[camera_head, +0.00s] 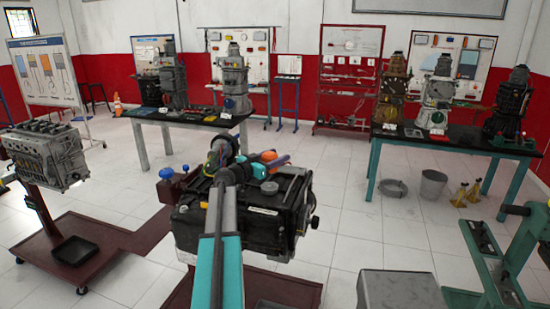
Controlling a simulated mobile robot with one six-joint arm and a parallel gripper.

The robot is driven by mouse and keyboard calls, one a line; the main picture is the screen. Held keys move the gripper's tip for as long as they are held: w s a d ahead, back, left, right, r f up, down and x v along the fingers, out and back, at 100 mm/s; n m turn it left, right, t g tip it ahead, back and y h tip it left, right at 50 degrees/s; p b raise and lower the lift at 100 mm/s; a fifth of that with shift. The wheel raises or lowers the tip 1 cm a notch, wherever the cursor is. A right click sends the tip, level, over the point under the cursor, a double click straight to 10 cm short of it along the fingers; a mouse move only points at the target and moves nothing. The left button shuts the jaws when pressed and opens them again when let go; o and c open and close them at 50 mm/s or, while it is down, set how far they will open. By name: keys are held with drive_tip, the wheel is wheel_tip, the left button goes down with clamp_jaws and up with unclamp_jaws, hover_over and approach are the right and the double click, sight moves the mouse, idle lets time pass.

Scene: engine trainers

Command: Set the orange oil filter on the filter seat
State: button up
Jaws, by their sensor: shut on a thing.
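The orange oil filter (268,156) shows small above the black engine block (290,190) in the middle of the view. My gripper (277,161) is at the filter, shut on it, with blue finger parts beside the orange. My arm and wrist stand in front and hide part of the block. A grey round cap-like part (270,187) sits on top of the block, just below the gripper. I cannot tell whether this is the filter seat. I cannot tell whether the filter touches the block.
A grey engine (45,155) on a red stand is at left. Black-topped tables with engine units stand behind, left (190,115) and right (455,142). A bucket (433,185) is under the right table. A green stand (490,260) is at right. White floor lies between them.

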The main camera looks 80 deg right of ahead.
drive_tip(key=shift+f+b, duration=1.2)
drive_tip(key=shift+f, duration=1.25)
